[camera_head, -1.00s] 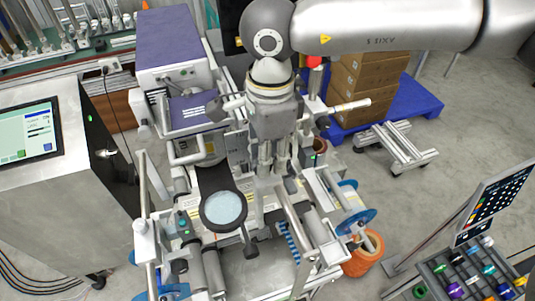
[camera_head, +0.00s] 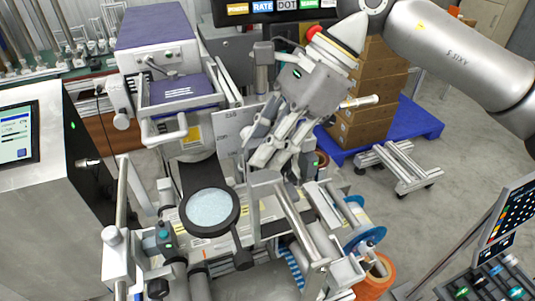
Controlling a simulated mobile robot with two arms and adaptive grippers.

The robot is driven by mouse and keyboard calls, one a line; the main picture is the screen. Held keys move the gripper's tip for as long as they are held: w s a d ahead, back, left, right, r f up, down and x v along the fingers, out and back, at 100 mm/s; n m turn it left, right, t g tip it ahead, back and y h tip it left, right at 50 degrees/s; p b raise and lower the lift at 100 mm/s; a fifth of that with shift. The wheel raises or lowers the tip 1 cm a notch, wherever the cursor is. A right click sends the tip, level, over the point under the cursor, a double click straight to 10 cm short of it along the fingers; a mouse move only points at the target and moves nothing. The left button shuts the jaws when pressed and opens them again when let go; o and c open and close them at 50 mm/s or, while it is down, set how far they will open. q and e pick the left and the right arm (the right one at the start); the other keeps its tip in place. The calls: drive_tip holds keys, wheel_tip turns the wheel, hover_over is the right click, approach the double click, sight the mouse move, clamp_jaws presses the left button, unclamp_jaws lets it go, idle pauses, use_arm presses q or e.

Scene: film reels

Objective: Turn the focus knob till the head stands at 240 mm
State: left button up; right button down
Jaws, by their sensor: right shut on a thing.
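My right gripper (camera_head: 264,155) comes in from the upper right, tilted, with its fingers pointing down and left into the middle of the machine. It is shut on the focus knob, which its fingers hide almost wholly. A pale plate (camera_head: 229,127) with small dark marks stands just left of the fingers. The marks are too small to read as a head height. I cannot tell for sure which part is the head; a grey upright unit (camera_head: 263,68) stands behind the gripper. My left gripper is not in view.
A round magnifier (camera_head: 212,209) stands in front, left of the gripper. A purple-topped box (camera_head: 155,28) is behind left, and a cabinet with a screen (camera_head: 17,137) at left. Blue reels (camera_head: 357,218) are right, cartons (camera_head: 372,90) on a blue pallet behind. Floor at right is mostly free.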

drive_tip(key=shift+s+f, duration=0.25)
drive_tip(key=shift+f, duration=0.15)
drive_tip(key=c, duration=1.4)
unclamp_jaws()
drive_tip(key=shift+d, duration=0.1)
drive_tip(key=shift+c, duration=0.2)
drive_tip(key=shift+s+r, duration=0.15)
drive_tip(key=shift+r, duration=0.2)
drive_tip(key=shift+w+d+r, duration=0.2)
drive_tip(key=shift+w+r, duration=0.05)
drive_tip(key=shift+r, duration=0.05)
drive_tip(key=v, duration=1.1)
drive_tip(key=shift+d, duration=0.2)
